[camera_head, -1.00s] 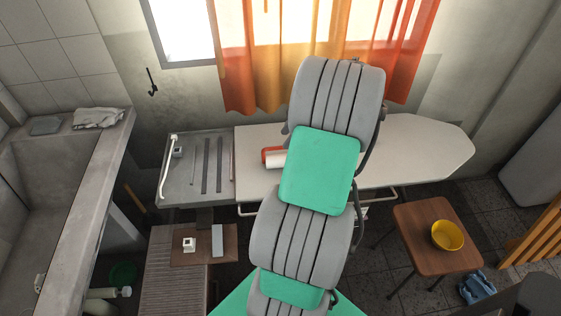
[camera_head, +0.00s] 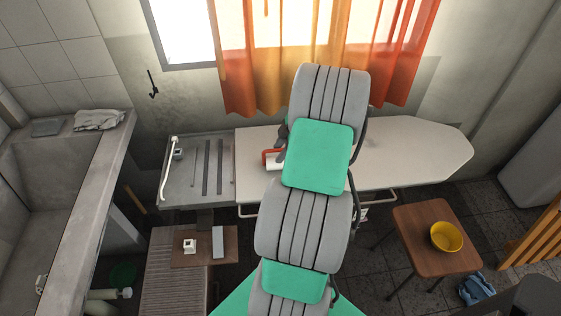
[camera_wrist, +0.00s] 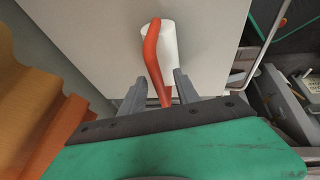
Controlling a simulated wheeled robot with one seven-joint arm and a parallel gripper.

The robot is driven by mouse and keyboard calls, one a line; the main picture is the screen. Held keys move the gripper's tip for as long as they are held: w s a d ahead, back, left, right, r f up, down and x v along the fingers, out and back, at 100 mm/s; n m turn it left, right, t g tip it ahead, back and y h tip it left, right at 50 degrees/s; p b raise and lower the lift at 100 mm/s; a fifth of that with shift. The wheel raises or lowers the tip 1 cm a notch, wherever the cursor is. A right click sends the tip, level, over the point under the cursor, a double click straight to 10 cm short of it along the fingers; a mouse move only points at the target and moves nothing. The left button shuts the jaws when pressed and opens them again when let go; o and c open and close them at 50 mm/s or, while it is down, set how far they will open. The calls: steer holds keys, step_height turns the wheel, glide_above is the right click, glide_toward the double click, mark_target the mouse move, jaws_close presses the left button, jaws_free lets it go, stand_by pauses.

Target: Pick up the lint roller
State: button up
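The lint roller (camera_head: 270,159) lies on the pale ironing board, with its right part hidden behind my arm in the head view. In the wrist view the lint roller (camera_wrist: 169,45) shows a white roll and an orange-red handle that runs down toward my gripper. My gripper (camera_wrist: 160,78) is open, with one grey finger on each side of the handle's lower part. I see no finger closed on the handle, and I cannot tell how high the fingers are above it. In the head view my gripper is mostly hidden behind my arm.
The ironing board (camera_head: 420,150) is otherwise clear to the right. Its grey metal end (camera_head: 185,185) holds a white-handled item at left. An orange curtain (camera_head: 245,65) hangs behind it. A brown stool (camera_head: 415,235) with a yellow bowl (camera_head: 446,236) stands at right. A concrete washtub (camera_head: 85,220) is at left.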

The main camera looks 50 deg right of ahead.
steer(key=shift+f+b, duration=0.2)
steer(key=shift+b, duration=0.1)
steer(key=shift+c, duration=0.4)
jaws_close()
stand_by(1.2)
